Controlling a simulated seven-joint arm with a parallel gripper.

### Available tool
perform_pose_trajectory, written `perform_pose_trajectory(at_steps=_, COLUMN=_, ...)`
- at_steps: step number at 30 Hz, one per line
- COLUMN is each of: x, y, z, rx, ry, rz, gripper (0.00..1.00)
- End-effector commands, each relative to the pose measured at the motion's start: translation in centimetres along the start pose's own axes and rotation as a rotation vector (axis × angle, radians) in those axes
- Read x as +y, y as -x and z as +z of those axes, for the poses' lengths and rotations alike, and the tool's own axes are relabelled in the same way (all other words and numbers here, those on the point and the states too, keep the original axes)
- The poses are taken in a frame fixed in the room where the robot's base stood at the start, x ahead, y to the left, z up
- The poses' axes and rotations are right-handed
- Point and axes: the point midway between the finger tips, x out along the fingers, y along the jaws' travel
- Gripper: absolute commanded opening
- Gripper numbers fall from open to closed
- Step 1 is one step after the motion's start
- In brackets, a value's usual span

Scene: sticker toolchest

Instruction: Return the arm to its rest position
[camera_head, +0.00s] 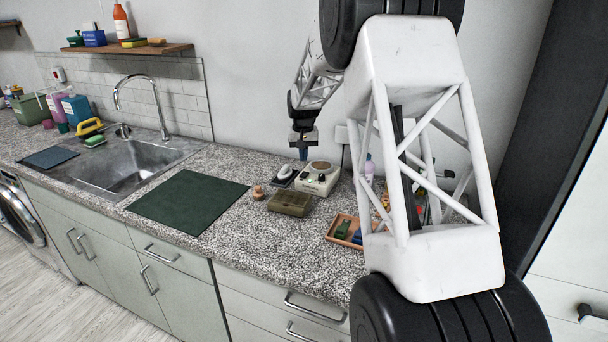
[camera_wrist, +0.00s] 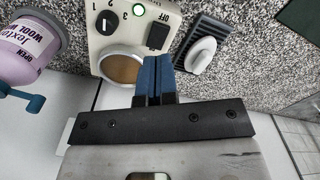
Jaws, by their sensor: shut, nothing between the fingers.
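My gripper (camera_head: 302,150) hangs over the back of the granite counter near the wall, pointing down. In the wrist view its blue fingers (camera_wrist: 155,75) are pressed together with nothing between them. It is above and behind a cream device (camera_head: 317,178) with a round tan top, a dial and a switch; this device also shows in the wrist view (camera_wrist: 108,22). A white rounded piece on a dark ridged base (camera_head: 283,174) sits beside the device, and it also shows in the wrist view (camera_wrist: 201,54). My white arm link hides part of the counter's right side.
An olive box (camera_head: 290,203) and a small wooden knob-like item (camera_head: 258,193) stand in front. A wooden tray (camera_head: 333,229) with small items is partly hidden at right. A dark green mat (camera_head: 188,203) lies bare beside the sink (camera_head: 135,165). A lilac tub (camera_wrist: 25,48) is near the fingers.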

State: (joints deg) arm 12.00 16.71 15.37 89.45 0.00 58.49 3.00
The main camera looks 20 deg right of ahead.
Motion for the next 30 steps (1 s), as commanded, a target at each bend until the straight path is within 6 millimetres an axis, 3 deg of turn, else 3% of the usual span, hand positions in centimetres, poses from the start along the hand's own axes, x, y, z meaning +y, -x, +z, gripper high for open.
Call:
perform_pose_trajectory(at_steps=22, x=0.0, y=0.8, z=0.1, rx=0.001, ry=0.001, rz=0.000, gripper=0.00)
perform_pose_trajectory(at_steps=30, x=-0.7, y=2.7, z=2.4, rx=0.012, ry=0.011, rz=0.000, gripper=0.00)
